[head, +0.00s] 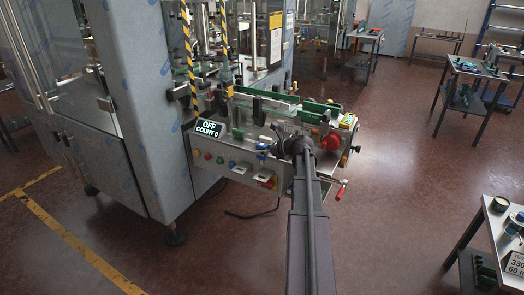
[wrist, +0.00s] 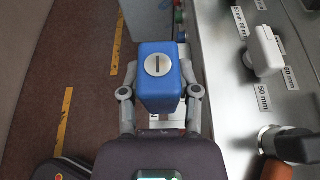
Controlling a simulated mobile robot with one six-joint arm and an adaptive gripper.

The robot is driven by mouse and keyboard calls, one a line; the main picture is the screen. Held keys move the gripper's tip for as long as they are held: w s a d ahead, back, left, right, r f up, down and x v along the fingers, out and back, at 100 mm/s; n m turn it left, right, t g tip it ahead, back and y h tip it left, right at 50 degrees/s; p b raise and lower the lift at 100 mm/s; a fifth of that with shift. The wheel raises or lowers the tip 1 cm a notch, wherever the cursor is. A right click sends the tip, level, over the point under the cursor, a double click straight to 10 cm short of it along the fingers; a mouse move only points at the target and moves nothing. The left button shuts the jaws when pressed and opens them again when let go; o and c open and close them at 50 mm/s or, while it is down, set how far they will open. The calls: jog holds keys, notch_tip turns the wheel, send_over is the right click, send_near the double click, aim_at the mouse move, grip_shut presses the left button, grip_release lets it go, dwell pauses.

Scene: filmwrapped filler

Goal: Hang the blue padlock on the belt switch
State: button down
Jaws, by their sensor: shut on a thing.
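The blue padlock (wrist: 160,85) is in my gripper (wrist: 158,78), with a finger on each side of its body. Its face with a round silver keyhole disc is turned to the wrist camera; its shackle is hidden. In the head view, the padlock shows as a small blue patch (head: 262,147) in front of the machine's control panel, left of my dark wrist.
The panel (head: 225,160) carries coloured buttons and an "OFF COUNT 0" display (head: 208,128). In the wrist view, a white lever (wrist: 264,52) beside millimetre labels and a black knob (wrist: 292,144) stand out at the right. A red-handled crank (head: 341,190) juts out at right.

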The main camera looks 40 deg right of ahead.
jog(key=shift+f, duration=0.2)
notch_tip(320, 180, down, 9)
jog(key=b, duration=0.9)
jog(key=shift+r, duration=0.15)
dwell(0.6)
jog(key=shift+f+b, duration=0.4)
jog(key=shift+f, duration=0.05)
dwell(1.5)
jog(key=shift+c, duration=1.3)
grip_release()
jog(key=shift+r, duration=0.2)
notch_tip(320, 180, up, 10)
jog(key=p, duration=1)
jog(key=shift+f, duration=0.1)
